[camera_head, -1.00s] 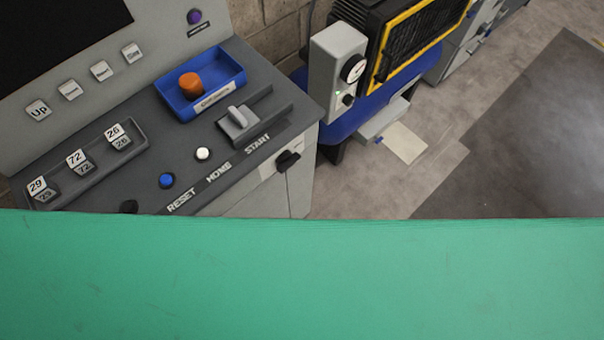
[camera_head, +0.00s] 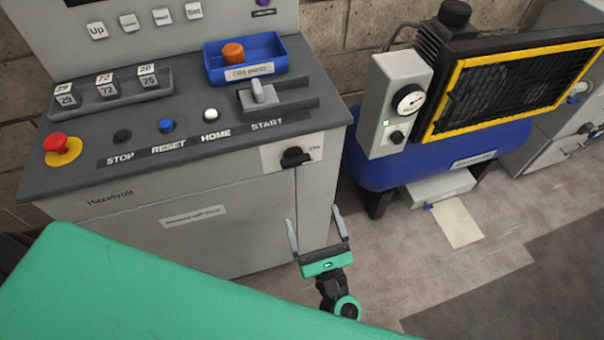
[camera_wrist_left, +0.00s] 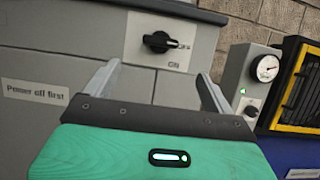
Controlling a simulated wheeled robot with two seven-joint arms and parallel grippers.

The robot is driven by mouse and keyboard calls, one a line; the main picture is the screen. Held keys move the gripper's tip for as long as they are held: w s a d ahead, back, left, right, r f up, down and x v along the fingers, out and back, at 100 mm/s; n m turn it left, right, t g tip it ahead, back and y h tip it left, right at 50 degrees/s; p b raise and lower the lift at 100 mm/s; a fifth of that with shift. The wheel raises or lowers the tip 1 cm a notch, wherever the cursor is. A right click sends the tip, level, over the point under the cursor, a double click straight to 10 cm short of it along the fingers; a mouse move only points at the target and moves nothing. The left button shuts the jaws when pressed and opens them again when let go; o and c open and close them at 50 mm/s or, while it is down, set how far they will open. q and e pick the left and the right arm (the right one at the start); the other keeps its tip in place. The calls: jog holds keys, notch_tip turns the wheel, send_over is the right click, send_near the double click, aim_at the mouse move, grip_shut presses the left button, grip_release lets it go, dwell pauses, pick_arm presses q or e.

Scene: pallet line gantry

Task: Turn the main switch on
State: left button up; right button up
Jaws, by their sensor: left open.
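The main switch looks to be the black rotary knob (camera_head: 296,157) on a pale plate on the front of the grey control cabinet (camera_head: 150,215), near its right corner. In the left wrist view the knob (camera_wrist_left: 160,42) lies crosswise, with small lettering beside and below it, one label reading ON. My left gripper (camera_head: 315,220) is open and empty, below and slightly right of the knob and apart from it. In the left wrist view its fingers (camera_wrist_left: 158,82) point toward the plate, with the knob above and between them. My right gripper is not in view.
On the panel top are a red emergency button (camera_head: 56,143), a START lever (camera_head: 262,94) and a blue tray (camera_head: 245,70). A blue compressor (camera_head: 440,155) with a gauge box (camera_head: 395,110) stands to the right. A large green surface (camera_head: 130,290) fills the lower left.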

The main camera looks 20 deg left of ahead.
pick_arm(q)
jog(key=p, duration=0.2)
send_near(297, 166)
jog(key=x, duration=0.2)
jog(key=p+x, duration=0.1)
jog(key=x, duration=0.5)
jog(key=shift+r+p, duration=0.15)
jog(key=shift+p, duration=0.2)
jog(key=shift+w+a+r, duration=0.15)
jog(key=shift+w+a, duration=0.2)
jog(key=shift+w, duration=0.25)
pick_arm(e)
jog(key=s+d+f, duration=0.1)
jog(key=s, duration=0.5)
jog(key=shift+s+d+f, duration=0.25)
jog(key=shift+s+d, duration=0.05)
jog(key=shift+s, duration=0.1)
pick_arm(q)
jog(key=shift+c, duration=0.5)
jog(key=c, duration=0.9)
